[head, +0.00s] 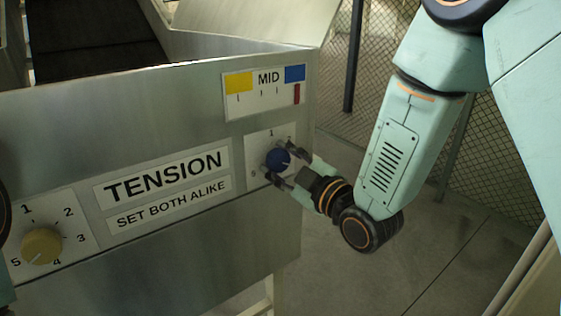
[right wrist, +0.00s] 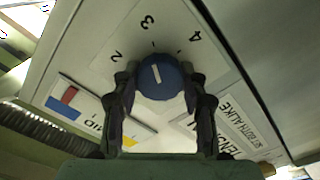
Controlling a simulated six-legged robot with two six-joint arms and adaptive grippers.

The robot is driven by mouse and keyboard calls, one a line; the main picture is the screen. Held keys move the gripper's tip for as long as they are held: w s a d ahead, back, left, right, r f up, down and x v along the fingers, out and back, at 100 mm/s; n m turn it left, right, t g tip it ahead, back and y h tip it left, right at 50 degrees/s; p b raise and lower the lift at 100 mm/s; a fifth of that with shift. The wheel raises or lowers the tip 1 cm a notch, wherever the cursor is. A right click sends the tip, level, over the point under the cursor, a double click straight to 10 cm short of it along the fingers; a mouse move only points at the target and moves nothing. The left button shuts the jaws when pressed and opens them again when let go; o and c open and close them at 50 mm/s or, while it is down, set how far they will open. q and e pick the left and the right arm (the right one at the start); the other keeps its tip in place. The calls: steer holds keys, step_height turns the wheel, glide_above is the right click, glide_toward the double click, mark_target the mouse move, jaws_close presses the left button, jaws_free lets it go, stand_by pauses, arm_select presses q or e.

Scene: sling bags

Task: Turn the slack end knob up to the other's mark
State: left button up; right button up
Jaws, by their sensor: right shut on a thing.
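The blue knob (head: 278,160) sits on a white dial plate at the right end of the steel panel. My right gripper (head: 282,168) is shut on its sides. In the right wrist view the blue knob (right wrist: 160,76) is between the fingers of my right gripper (right wrist: 160,88). Its white line leans slightly up and left, roughly towards the 3; 2 and 4 also show. The yellow knob (head: 41,246) is on the left dial, marked 1 to 5; its pointer is too faint to read surely. My left gripper is out of view.
A MID gauge (head: 265,93) above the blue knob has yellow and blue blocks, with a red marker at its right end under blue. A label (head: 165,180) reads TENSION, SET BOTH ALIKE. Mesh fencing (head: 400,50) stands behind; open floor lies at the right.

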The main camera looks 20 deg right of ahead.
steer(key=shift+s+f+m, duration=0.1)
steer(key=shift+f+m, duration=0.1)
steer(key=shift+m, duration=0.1)
steer(key=m+p, duration=0.1)
steer(key=m, duration=0.4)
steer(key=shift+m+p, duration=0.3)
steer(key=shift+p, duration=0.1)
steer(key=m+p, duration=0.2)
steer(key=m, duration=0.4)
steer(key=shift+f, duration=0.1)
steer(key=m+p, duration=0.2)
steer(key=m, duration=0.4)
steer(key=shift+s, duration=0.1)
steer(key=m+p, duration=0.1)
steer(key=m, duration=0.4)
steer(key=shift+m+p, duration=0.3)
